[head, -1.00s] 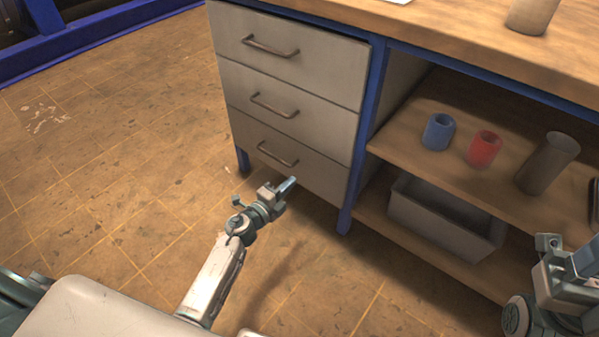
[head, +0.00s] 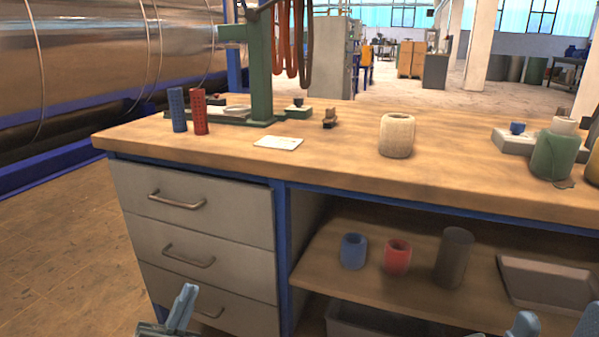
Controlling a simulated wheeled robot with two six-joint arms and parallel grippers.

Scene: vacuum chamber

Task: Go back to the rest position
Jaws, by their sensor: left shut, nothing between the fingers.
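My left gripper (head: 184,308) shows at the bottom edge of the head view, in front of the lowest drawer (head: 190,298). Its fingers are shut with nothing between them. Most of the left arm is below the frame. Blue-grey parts of my right arm show at the bottom right corner. The right gripper's fingers cannot be made out clearly there. The three drawers of the workbench (head: 130,150) are all closed.
A blue cup (head: 353,251), a red cup (head: 397,257) and a dark cylinder (head: 454,257) stand on the bench's shelf. Perforated blue (head: 177,110) and red (head: 199,111) blocks, a white card (head: 279,143) and a beige jar (head: 397,136) are on top. Floor is clear at left.

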